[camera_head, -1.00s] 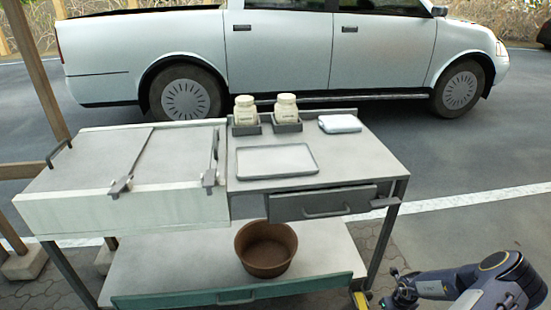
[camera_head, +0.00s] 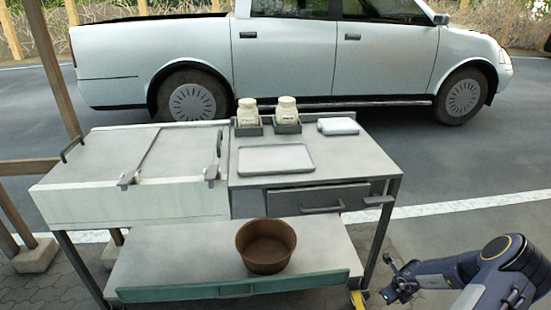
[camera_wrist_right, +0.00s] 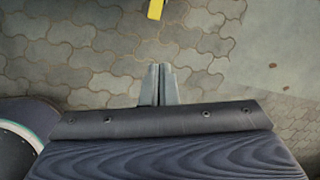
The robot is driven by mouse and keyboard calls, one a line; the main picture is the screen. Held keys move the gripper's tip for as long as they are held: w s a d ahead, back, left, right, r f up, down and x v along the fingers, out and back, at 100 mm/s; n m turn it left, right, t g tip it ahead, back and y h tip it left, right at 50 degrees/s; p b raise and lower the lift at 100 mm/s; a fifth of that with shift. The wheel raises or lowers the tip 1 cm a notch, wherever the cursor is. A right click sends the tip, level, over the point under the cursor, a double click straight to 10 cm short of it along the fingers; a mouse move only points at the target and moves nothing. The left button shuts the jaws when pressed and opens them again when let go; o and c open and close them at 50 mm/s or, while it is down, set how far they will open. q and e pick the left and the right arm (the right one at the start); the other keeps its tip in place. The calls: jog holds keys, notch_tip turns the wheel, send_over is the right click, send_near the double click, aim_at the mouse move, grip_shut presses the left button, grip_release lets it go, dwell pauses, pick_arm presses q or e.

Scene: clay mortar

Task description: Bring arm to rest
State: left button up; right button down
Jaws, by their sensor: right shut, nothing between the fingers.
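My right arm (camera_head: 490,275) comes in at the lower right of the head view, bent, beside the right end of the cart. My right gripper (camera_head: 390,296) hangs low near the cart's front right leg, apart from it. In the right wrist view its two fingers (camera_wrist_right: 158,84) are together with nothing between them, above grey paving. My left arm and gripper are not in view.
A pickup truck (camera_head: 390,65) is parked behind. Paving right of the cart is open.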

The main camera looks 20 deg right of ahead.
jog(key=w+a+r+n+t, duration=0.2)
jog(key=w+a+r+n, duration=0.2)
jog(key=r, duration=0.4)
jog(key=w+a+r+n+t+y, duration=0.1)
jog(key=w+a+r+n+t, duration=0.1)
jog(key=w+a+r+n, duration=0.45)
jog(key=w+a+r+n+t, duration=0.2)
jog(key=a+r, duration=0.1)
jog(key=r, duration=0.7)
jog(key=s+a+r+n+y, duration=0.2)
jog(key=a+r+n+y, duration=0.1)
jog(key=a+r+n, duration=0.5)
jog(key=s+a+r+n+g+y, duration=0.1)
jog(key=s+a+r+n, duration=0.15)
jog(key=s+a, duration=0.35)
jog(key=s+a+r+n+y, duration=0.1)
jog(key=s+a+r+n, duration=0.1)
jog(key=s+a+n, duration=0.4)
jog(key=s+a+f+n+g, duration=0.2)
jog(key=s+a+n, duration=0.2)
jog(key=s, duration=0.8)
notch_tip(320, 180, up, 15)
jog(key=p, duration=1.5)
jog(key=shift+s+d+n+g, duration=0.25)
jog(key=shift+n+g, duration=0.05)
